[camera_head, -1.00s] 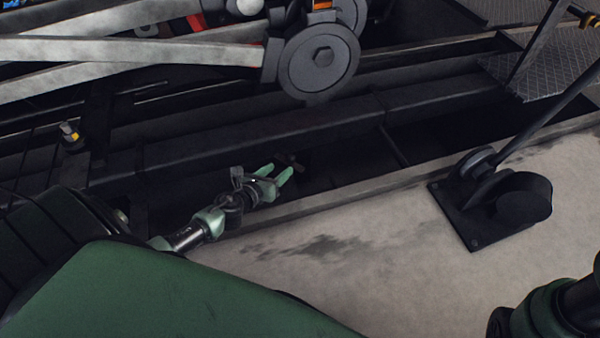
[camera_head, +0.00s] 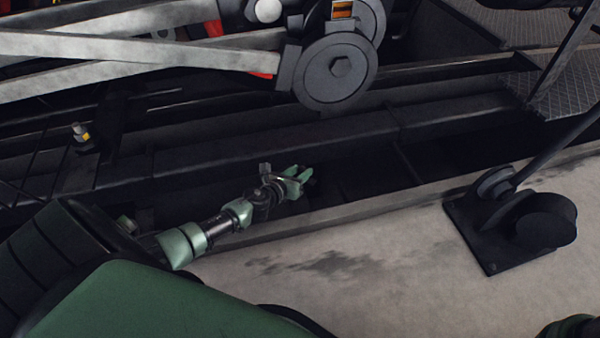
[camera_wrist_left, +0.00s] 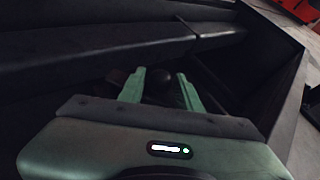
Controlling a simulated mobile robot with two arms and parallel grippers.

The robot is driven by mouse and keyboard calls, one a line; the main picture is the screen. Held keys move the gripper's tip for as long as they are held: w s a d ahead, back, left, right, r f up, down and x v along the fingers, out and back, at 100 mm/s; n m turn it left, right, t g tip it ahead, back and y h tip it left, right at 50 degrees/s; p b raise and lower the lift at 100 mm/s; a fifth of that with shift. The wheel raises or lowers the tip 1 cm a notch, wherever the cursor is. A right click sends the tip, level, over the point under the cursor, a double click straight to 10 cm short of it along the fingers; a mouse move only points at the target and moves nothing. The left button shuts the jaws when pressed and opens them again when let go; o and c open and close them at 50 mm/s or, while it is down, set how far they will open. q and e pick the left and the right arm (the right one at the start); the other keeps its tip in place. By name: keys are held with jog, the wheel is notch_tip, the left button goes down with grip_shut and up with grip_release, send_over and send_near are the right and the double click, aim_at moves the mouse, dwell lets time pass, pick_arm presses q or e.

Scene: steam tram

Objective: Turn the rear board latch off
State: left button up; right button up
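My left gripper (camera_head: 301,173) reaches into the dark trough between the beams and the platform edge. Its green fingers stand apart in the left wrist view (camera_wrist_left: 160,88). A dark round knob (camera_wrist_left: 158,84) shows between them, possibly part of the rear board latch; I cannot tell whether the fingers touch it. A second dark rounded shape (camera_wrist_left: 117,75) lies just left of the fingers. In the head view a small dark piece (camera_head: 312,184) sits at the fingertips, too dark to make out.
A long dark beam (camera_head: 250,145) runs behind the gripper, with a wheel-like disc (camera_head: 336,72) and pale rods (camera_head: 130,50) above it. The concrete platform (camera_head: 370,270) is in front. A black lever base (camera_head: 510,222) stands on it at right.

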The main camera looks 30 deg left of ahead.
pick_arm(q)
grip_shut()
dwell(1.2)
